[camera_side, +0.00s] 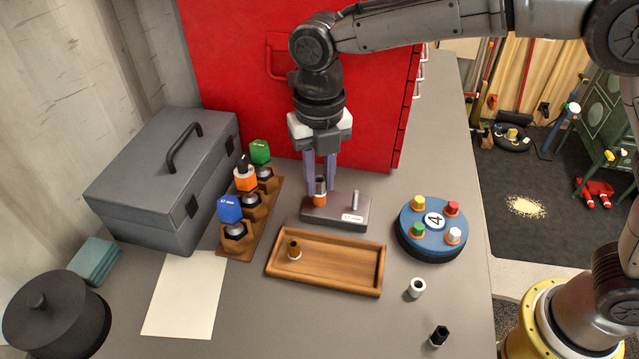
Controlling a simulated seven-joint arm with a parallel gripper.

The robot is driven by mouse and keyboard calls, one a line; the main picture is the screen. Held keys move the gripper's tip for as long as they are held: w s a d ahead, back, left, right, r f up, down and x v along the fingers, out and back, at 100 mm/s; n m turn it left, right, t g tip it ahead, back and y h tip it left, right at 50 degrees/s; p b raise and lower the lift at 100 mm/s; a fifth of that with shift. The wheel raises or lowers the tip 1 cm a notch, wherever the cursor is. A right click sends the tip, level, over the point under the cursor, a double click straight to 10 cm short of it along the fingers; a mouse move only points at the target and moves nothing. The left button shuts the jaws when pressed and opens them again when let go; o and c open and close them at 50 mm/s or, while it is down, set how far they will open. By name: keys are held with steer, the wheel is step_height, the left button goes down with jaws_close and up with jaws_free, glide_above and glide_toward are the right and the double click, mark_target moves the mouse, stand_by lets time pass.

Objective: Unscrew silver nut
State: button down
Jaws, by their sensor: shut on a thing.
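My gripper (320,182) points straight down over the left side of a grey block (335,218) labelled 17 mm. Its purple-grey fingers are shut on a small dark grey piece with an orange lower band (320,199), which stands upright at the block. I cannot tell whether this piece is a nut or a socket, or whether it is threaded on a post. A bare silver post (357,201) stands on the block's right side. No silver nut can be clearly made out; the fingers may hide one.
A wooden rack (230,251) with coloured tools is left, a blue disc (430,251) with coloured pegs right. A white ring (417,288) and black piece (439,336) stand front right. A red cabinet (235,60) stands behind.

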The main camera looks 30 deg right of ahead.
steer(key=c, duration=0.7)
jaws_free()
steer(key=shift+c, duration=1.1)
